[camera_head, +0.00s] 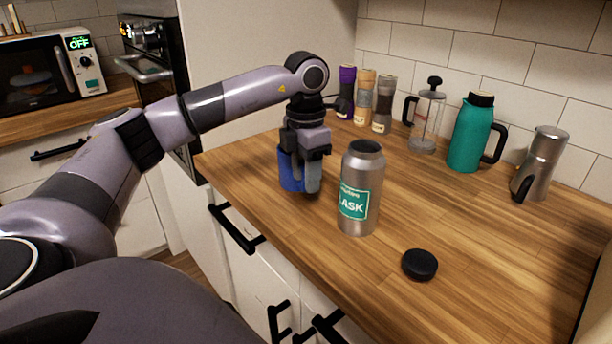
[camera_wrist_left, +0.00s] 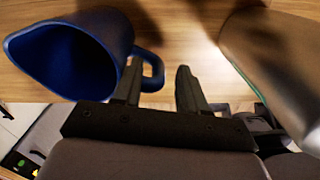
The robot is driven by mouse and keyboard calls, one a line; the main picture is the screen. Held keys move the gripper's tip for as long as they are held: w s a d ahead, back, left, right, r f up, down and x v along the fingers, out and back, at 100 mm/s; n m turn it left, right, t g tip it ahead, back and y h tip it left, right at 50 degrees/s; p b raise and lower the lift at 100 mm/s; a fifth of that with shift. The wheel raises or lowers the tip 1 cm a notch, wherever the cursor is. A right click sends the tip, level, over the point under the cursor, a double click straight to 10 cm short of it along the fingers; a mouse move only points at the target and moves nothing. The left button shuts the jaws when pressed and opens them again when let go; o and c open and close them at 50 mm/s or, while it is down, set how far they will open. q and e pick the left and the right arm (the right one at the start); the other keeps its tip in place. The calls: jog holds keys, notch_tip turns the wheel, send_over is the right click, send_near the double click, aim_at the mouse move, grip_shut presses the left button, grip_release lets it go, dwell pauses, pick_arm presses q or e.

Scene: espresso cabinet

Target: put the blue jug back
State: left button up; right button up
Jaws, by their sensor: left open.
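The blue jug (camera_head: 290,172) stands upright on the wooden counter near its left front edge, partly hidden behind my left gripper in the head view. In the left wrist view the blue jug (camera_wrist_left: 70,55) shows from above, with its open mouth and its handle at the right. My left gripper (camera_head: 314,188) points down beside the jug. Its fingers (camera_wrist_left: 158,90) are open, with the left finger close to the jug's handle. I cannot tell whether they touch. My right gripper is not in view.
A steel flask (camera_head: 360,200) stands just right of my left gripper, and a black lid (camera_head: 419,264) lies in front. A teal jug (camera_head: 470,140), a French press (camera_head: 427,122), a moka pot (camera_head: 540,165) and several grinders (camera_head: 364,97) line the wall. The counter's middle is clear.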

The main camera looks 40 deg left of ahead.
pick_arm(q)
notch_tip(320, 180, up, 10)
jog(key=shift+r+p, duration=0.2)
jog(key=shift+p, duration=0.6)
jog(key=shift+r, duration=0.45)
jog(key=shift+s, duration=0.1)
